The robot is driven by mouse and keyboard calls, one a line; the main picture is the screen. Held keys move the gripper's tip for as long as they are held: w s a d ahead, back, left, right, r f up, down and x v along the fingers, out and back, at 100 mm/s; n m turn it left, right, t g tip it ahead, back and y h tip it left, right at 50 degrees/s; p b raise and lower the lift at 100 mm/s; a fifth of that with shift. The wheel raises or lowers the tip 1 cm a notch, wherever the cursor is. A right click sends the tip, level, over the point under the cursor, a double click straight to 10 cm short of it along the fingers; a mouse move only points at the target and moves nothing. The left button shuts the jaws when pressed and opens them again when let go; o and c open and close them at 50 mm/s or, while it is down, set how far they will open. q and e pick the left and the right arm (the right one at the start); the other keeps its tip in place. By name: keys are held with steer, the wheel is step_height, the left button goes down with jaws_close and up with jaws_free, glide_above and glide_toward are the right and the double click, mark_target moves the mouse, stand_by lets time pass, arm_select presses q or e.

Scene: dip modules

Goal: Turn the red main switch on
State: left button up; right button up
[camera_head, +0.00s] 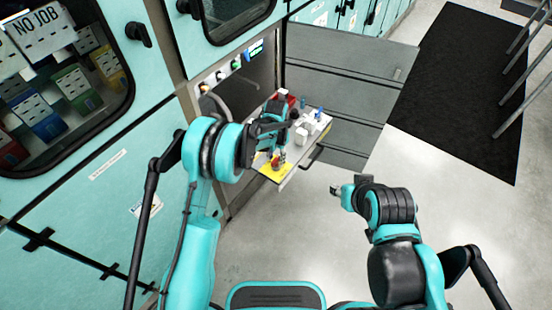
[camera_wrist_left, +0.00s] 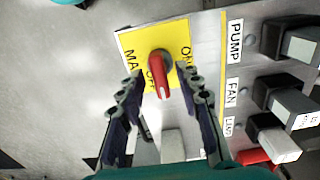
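The red main switch (camera_wrist_left: 161,76) sits on a yellow plate (camera_wrist_left: 134,44) in the left wrist view, its handle pointing down the picture beside the OFF label. The ON label is to its right, partly covered by a finger. My left gripper (camera_wrist_left: 161,86) is open, one finger on each side of the handle with gaps showing. In the head view the yellow plate (camera_head: 288,171) lies on a grey panel below my left gripper (camera_head: 278,155). My right gripper (camera_head: 337,189) is out over the floor, away from the panel; its finger opening is too small to judge.
Black and white switches stand right of the yellow plate, by the PUMP (camera_wrist_left: 235,42) and FAN (camera_wrist_left: 231,92) labels. A red piece (camera_wrist_left: 254,157) shows lower down. A teal cabinet (camera_head: 95,185) borders the left. Open floor (camera_head: 430,180) and a black mat (camera_head: 460,90) lie right.

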arm_select(q)
jaws_close()
steer(key=shift+n, duration=0.4)
steer(key=n+b, duration=0.1)
steer(key=n, duration=0.2)
steer(key=shift+n, duration=0.4)
steer(key=n, duration=0.4)
steer(key=shift+n+b, duration=0.3)
steer(key=shift+b, duration=0.05)
steer(key=n, duration=0.4)
steer(key=shift+n, duration=0.3)
steer(key=shift+n+b, duration=0.4)
steer(key=shift+n, duration=1.6)
